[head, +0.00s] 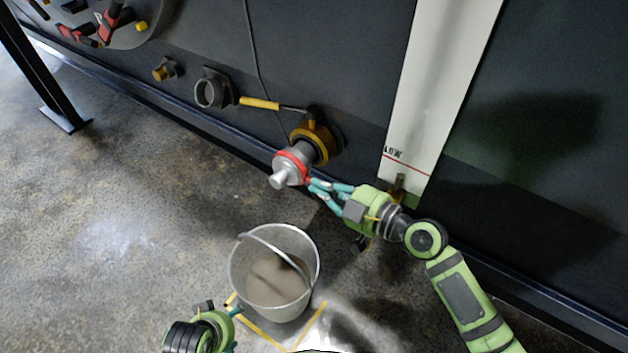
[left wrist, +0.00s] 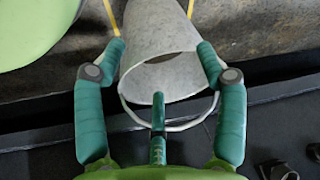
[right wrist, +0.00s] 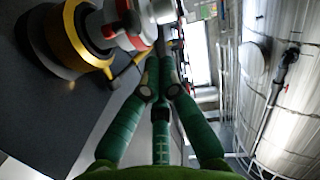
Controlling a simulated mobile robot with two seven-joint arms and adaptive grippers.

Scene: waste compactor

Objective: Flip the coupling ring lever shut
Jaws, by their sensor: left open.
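The coupling (head: 280,182) is a silver cap with a red ring (head: 290,165) on the end of a brass-coloured pipe fitting (head: 318,135) on the dark wall. A small red piece, perhaps the lever's end, shows beside my right gripper (head: 312,186). In the right wrist view, the red ring (right wrist: 126,42) lies beyond and left of my right gripper (right wrist: 160,62), whose fingertips are together. I cannot make out the lever's whole shape or whether the fingers touch it. My left gripper (left wrist: 160,52) is open and empty, low near the bucket in the head view (head: 236,314).
A metal bucket (head: 238,275) with grey-brown contents stands on the floor below the coupling; it also shows in the left wrist view (left wrist: 160,80). A yellow-handled valve lever (head: 260,103) sticks out left of the fitting. A white gauge board (head: 430,90) is right.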

